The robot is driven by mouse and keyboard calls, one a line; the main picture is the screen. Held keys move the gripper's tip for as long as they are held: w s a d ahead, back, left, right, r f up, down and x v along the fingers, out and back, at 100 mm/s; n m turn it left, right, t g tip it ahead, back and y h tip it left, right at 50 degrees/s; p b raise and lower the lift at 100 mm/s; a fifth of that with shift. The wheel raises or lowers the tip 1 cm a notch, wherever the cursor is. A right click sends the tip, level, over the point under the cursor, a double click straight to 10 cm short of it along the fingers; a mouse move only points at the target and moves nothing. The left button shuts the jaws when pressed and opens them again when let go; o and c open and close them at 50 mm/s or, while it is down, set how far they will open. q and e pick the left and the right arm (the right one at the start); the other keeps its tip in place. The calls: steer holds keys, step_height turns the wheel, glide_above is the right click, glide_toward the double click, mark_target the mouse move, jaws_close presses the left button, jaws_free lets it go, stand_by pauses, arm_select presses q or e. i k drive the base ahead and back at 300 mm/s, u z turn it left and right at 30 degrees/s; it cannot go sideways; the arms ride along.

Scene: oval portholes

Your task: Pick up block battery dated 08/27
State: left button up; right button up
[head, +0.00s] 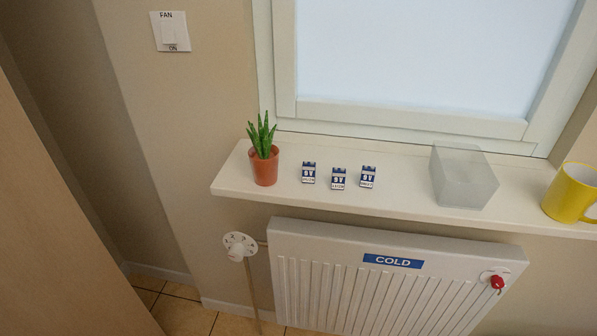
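Three small blue and white 9V block batteries stand on the white windowsill (400,198) in the head view. The left battery (308,173) is nearest the plant. The middle battery (338,179) stands slightly closer to the sill's front edge. The right battery (368,177) is a little farther back. Each has a small printed line under the "9V" mark, too small to read, so I cannot tell which one is dated 08/27. Neither of my grippers shows in this view.
A potted plant (265,170) stands left of the batteries. A translucent box (463,178) and a yellow mug (571,194) stand to their right. Below the sill are a radiator (390,290) labelled COLD and a round valve dial (238,246). A fan switch (170,33) is on the wall.

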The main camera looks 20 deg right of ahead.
mark_target(368, 174)
steer(key=u, duration=0.1)
steer(key=i, duration=0.8)
steer(key=z, duration=2.25)
